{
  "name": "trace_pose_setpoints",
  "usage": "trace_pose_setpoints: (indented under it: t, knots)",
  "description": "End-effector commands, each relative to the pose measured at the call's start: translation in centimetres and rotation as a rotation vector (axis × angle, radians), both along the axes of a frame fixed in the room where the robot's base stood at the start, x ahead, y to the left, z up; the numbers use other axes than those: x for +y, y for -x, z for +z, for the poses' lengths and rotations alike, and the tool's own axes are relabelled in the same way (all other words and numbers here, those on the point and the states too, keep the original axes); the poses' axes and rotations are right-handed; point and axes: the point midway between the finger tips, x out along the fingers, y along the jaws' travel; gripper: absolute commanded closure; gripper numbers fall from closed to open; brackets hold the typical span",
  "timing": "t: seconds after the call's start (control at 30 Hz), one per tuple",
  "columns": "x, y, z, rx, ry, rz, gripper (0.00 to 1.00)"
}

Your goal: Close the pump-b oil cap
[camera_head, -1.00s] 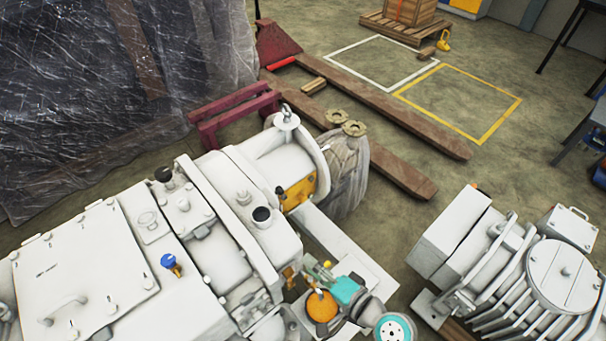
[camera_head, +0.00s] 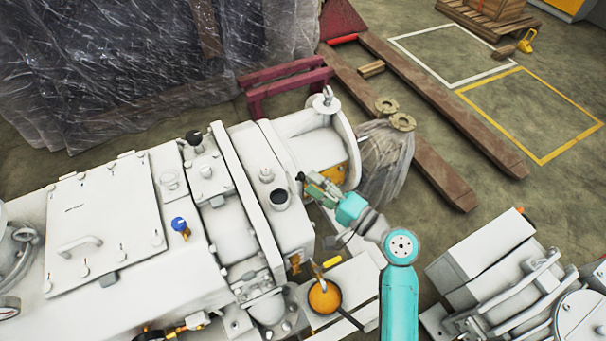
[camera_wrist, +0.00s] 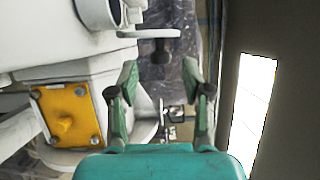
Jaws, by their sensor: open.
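The white pump (camera_head: 110,200) fills the left and middle of the head view. On its top is a dark round port (camera_head: 280,198), and a small dark knob (camera_head: 300,176) sticks out beside it. In the wrist view a light disc seen edge-on (camera_wrist: 150,33) has a dark knob (camera_wrist: 160,50) under it; this looks like the oil cap standing open. My gripper (camera_head: 313,185) is at the pump's right side, near that knob. In the wrist view my gripper (camera_wrist: 161,70) is open, its fingertips on either side below the knob, holding nothing. No pump label is readable.
A yellow-orange plate (camera_wrist: 70,115) is on the pump's side, left of my fingers. A blue valve handle (camera_head: 180,225) stands on the pump. An orange pan (camera_head: 323,298) lies in front. A wrapped bundle (camera_head: 385,160) and red stand (camera_head: 285,85) are behind; another machine (camera_head: 490,260) is right.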

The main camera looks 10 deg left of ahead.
Motion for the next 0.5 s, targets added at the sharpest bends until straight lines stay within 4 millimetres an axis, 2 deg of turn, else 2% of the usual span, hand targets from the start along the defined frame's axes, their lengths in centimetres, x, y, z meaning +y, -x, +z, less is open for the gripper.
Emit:
trace_pose_setpoints:
  t: [0.03, 0.2, 0.5]
  knots:
    - [0.9, -0.5, 0.1, -0.002, 0.000, 0.004, 0.51]
    - [2.6, -1.7, 0.1, -0.002, 0.000, 0.002, 0.51]
    - [3.6, -2.3, 0.1, -0.001, 0.001, -0.001, 0.51]
